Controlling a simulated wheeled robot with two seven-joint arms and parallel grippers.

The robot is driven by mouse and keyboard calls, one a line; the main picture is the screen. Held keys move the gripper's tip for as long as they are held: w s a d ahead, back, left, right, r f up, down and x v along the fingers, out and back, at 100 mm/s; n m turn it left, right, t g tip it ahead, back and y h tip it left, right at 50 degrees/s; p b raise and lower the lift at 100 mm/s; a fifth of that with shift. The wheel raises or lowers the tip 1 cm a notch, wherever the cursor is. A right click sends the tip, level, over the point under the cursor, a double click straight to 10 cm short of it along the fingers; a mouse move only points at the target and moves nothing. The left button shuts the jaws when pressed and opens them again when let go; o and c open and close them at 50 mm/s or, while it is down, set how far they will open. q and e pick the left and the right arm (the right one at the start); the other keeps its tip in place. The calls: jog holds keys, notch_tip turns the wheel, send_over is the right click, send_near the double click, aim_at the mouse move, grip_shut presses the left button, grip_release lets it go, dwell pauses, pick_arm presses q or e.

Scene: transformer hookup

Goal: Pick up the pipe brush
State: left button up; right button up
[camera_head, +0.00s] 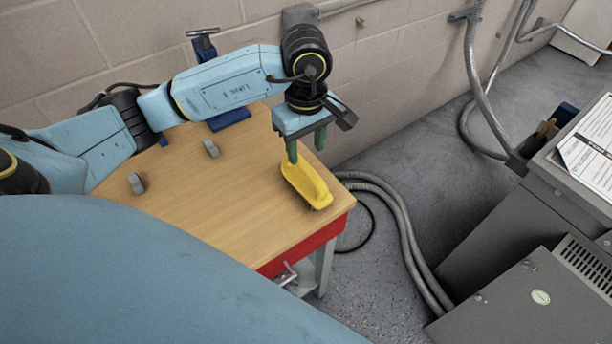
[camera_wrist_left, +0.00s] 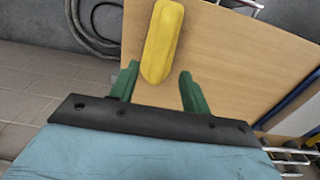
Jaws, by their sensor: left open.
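The pipe brush appears to be the yellow-handled brush (camera_head: 308,185) lying near the right corner of the wooden table (camera_head: 220,220). My left gripper (camera_head: 306,150) points down just above and behind it, with its green fingers apart. In the left wrist view the yellow brush (camera_wrist_left: 162,42) lies ahead of the open fingers, and its near end reaches toward the gap between the fingertips (camera_wrist_left: 158,78). Nothing is held. The brush's underside is mostly hidden. My right gripper does not show.
Two small grey pieces (camera_head: 211,148) and (camera_head: 136,184) stand on the table's left part. A blue vise (camera_head: 229,119) is at its back edge. Grey cables (camera_head: 405,235) run on the floor to the right. Grey cabinets (camera_head: 540,300) stand at the lower right.

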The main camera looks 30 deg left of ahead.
aim_at(305, 166)
pick_arm(q)
jog(key=shift+w+f, duration=0.1)
jog(key=shift+f, duration=0.6)
jog(key=shift+w+f, duration=0.1)
jog(key=shift+f, duration=0.2)
jog(key=f, duration=0.4)
jog(key=shift+s+a, duration=0.1)
jog(key=shift+s, duration=0.1)
jog(key=shift+f, duration=0.6)
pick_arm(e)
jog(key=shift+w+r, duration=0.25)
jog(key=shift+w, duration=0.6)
pick_arm(q)
jog(key=shift+c, duration=0.5)
jog(key=shift+w, duration=0.1)
grip_shut()
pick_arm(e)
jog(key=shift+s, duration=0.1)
